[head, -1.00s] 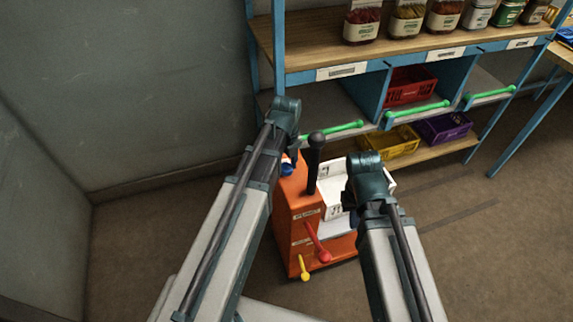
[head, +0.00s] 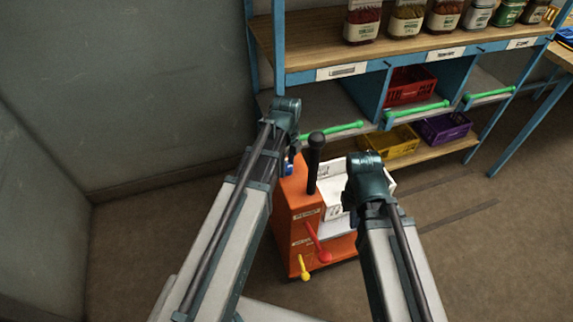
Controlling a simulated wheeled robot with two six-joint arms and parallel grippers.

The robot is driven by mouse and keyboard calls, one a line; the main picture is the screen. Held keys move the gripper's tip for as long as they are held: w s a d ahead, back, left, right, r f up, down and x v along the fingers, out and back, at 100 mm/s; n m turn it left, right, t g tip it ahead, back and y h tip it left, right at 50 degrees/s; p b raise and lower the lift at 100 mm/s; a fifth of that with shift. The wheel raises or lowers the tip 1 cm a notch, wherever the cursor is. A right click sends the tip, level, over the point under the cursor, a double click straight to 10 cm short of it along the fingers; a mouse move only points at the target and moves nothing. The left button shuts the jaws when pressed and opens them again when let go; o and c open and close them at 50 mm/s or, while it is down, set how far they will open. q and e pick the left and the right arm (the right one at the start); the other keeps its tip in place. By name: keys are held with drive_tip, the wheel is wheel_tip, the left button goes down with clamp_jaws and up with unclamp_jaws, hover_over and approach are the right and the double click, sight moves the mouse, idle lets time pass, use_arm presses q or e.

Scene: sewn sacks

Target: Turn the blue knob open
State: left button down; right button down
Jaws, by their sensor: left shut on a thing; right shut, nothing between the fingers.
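The blue knob (head: 289,169) shows as a small blue patch on the upper left of the orange machine (head: 292,207), mostly hidden by my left arm. My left gripper (head: 291,156) reaches down over it and is shut on it; the fingers are largely hidden. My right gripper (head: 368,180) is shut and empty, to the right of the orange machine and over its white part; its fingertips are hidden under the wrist.
The machine has a tall black handle (head: 314,163), a red lever (head: 319,243) and a yellow lever (head: 304,268). Behind stands a blue shelf with jars, green handles, and red (head: 409,87), yellow (head: 389,146) and purple (head: 443,128) crates. A grey wall is at left.

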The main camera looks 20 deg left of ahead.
use_arm(q)
drive_tip(key=shift+n, duration=0.3)
drive_tip(key=shift+c, duration=1.4)
unclamp_jaws()
drive_tip(key=shift+r, duration=0.1)
wheel_tip(320, 180, up, 14)
drive_tip(key=p, duration=1.4)
drive_tip(key=shift+f, duration=0.2)
